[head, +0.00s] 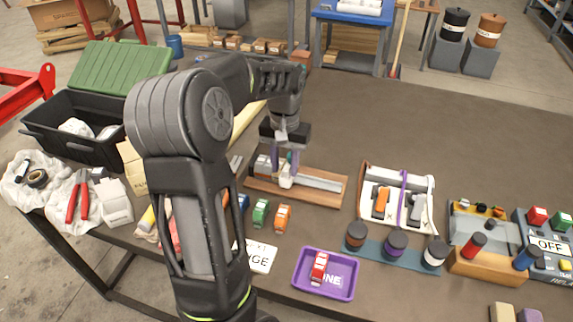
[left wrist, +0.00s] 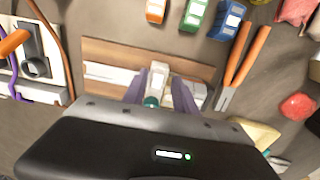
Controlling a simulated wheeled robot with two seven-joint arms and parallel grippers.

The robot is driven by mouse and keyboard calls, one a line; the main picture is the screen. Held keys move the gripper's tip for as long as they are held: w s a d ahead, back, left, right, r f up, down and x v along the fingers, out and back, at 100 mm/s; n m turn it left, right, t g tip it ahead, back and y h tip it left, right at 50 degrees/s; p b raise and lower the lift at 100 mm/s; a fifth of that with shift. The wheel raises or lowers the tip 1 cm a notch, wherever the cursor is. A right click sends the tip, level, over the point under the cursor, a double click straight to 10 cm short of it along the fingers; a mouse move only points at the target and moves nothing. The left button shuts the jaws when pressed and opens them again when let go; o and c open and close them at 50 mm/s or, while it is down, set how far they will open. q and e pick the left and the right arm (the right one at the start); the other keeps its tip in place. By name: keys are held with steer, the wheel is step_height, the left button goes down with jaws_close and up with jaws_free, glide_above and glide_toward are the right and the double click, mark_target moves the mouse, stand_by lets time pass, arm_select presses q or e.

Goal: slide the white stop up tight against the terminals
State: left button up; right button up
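The white stop (head: 286,179) sits on a metal rail (head: 318,181) fixed to a wooden board (head: 333,198). The pale grey terminals (head: 263,164) are on the same rail, to its left in the head view. My left gripper (head: 285,163) reaches down over the rail with its purple fingers on either side of the stop. In the left wrist view the stop (left wrist: 158,78) shows between the fingertips; whether both touch it is unclear. The terminals (left wrist: 198,92) are partly hidden behind one finger there. My right gripper is not in view.
A black crate (head: 75,150) is at left. The table behind the board is clear.

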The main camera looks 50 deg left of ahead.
arm_select(q)
steer(key=shift+o, duration=0.2)
steer(key=shift+r, duration=3.85)
steer(key=shift+r, duration=0.1)
